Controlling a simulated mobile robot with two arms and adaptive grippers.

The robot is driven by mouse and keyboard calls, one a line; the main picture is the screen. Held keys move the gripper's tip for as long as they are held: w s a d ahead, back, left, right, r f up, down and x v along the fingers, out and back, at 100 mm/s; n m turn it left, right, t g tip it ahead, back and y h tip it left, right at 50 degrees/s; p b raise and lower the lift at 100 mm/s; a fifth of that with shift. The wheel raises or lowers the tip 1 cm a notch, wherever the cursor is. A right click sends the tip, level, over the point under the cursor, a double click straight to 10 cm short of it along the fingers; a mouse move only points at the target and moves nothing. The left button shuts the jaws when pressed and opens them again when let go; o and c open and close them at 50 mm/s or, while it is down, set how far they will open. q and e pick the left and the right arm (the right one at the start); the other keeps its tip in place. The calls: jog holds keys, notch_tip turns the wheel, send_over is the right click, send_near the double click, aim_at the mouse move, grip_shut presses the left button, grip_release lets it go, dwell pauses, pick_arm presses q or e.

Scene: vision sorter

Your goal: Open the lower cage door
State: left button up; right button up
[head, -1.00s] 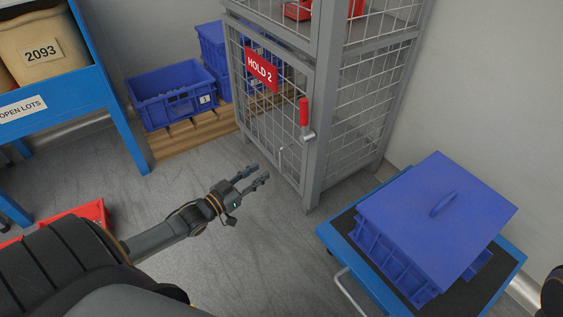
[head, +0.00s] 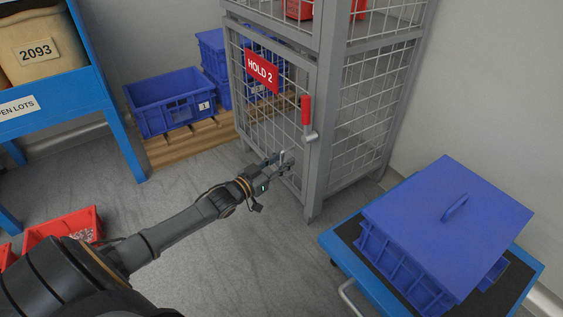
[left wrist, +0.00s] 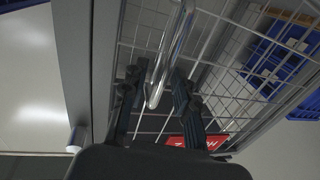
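The lower cage door (head: 262,113) is a grey-framed wire mesh panel with a red HOLD 2 sign (head: 262,71). It looks closed against its right post. A latch with a red grip (head: 306,110) stands upright near the door's right edge. My left gripper (head: 280,161) is open at the lower right of the door, by the bright metal pull handle. In the left wrist view the handle (left wrist: 163,70) runs between the two spread fingers (left wrist: 155,92); I cannot tell whether they touch it. My right gripper is out of view.
A blue cart (head: 338,256) with a lidded blue crate (head: 449,219) stands right of the cage. Blue bins (head: 170,105) sit on a wooden pallet (head: 190,137) to the left. A red bin (head: 62,228) lies near my left arm. The floor before the door is open.

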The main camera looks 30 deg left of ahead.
pick_arm(q)
grip_shut()
jog(key=shift+s+a, duration=0.1)
